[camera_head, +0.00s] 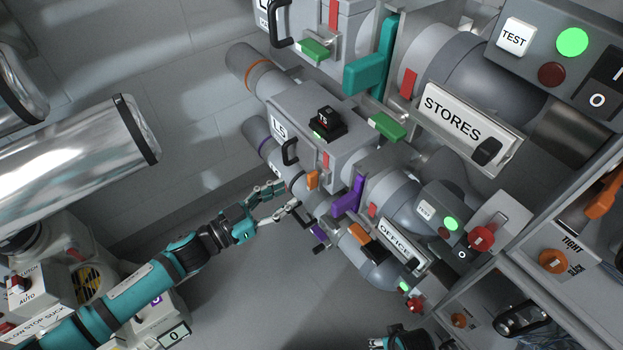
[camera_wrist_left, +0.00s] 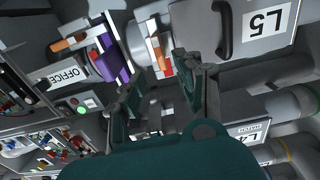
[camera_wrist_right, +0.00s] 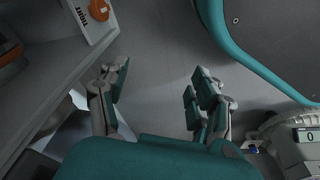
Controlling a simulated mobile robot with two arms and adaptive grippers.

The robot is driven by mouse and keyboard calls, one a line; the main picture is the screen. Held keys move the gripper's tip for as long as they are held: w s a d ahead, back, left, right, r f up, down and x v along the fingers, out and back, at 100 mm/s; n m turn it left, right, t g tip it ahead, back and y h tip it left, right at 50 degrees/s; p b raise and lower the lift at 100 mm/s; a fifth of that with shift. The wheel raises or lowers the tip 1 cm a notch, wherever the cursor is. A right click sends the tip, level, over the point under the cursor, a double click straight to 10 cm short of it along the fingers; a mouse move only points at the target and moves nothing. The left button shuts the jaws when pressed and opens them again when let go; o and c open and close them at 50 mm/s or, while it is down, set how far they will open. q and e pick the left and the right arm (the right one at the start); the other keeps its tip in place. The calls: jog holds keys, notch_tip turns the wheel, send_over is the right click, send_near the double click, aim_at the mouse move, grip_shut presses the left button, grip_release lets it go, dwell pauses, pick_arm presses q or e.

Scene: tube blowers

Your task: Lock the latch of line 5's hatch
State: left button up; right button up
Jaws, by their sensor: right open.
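Line 5's hatch, a grey box with an L5 label (camera_head: 280,128) and a black pull handle (camera_head: 290,152), sits mid-picture in the head view. The label also shows in the left wrist view (camera_wrist_left: 265,20). An orange latch lever (camera_head: 312,180) sits near its lower corner, beside a red strip (camera_head: 326,160). The lever also shows in the left wrist view (camera_wrist_left: 154,44). My left gripper (camera_head: 285,197) is open and empty, just left of and below the lever, apart from it. Its fingers (camera_wrist_left: 160,90) point toward the latch area. My right gripper (camera_wrist_right: 157,84) is open and empty above the floor.
A purple lever (camera_head: 349,197) and the OFFICE plate (camera_head: 398,243) stand right of the latch. A black block (camera_head: 325,122) sits on the L5 box. The line above has a green lever (camera_head: 314,48). A bench (camera_head: 553,180) stands at right. Floor is free below the pipes.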

aim_at(308, 182)
pick_arm(q)
jog(key=x, duration=0.7)
jog(key=shift+w+d+b, duration=0.15)
jog(key=shift+w+b, duration=0.05)
jog(key=shift+b, duration=0.1)
jog(key=shift+w+d, duration=0.25)
jog(key=shift+d, duration=0.1)
pick_arm(e)
jog(key=shift+w+a+r, duration=0.1)
jog(key=shift+w+r, duration=0.2)
jog(key=shift+r, duration=0.25)
jog(key=shift+w+r, duration=0.25)
jog(key=shift+r, duration=0.3)
pick_arm(q)
jog(key=c, duration=0.7)
grip_shut()
pick_arm(e)
jog(key=shift+s+f, duration=0.1)
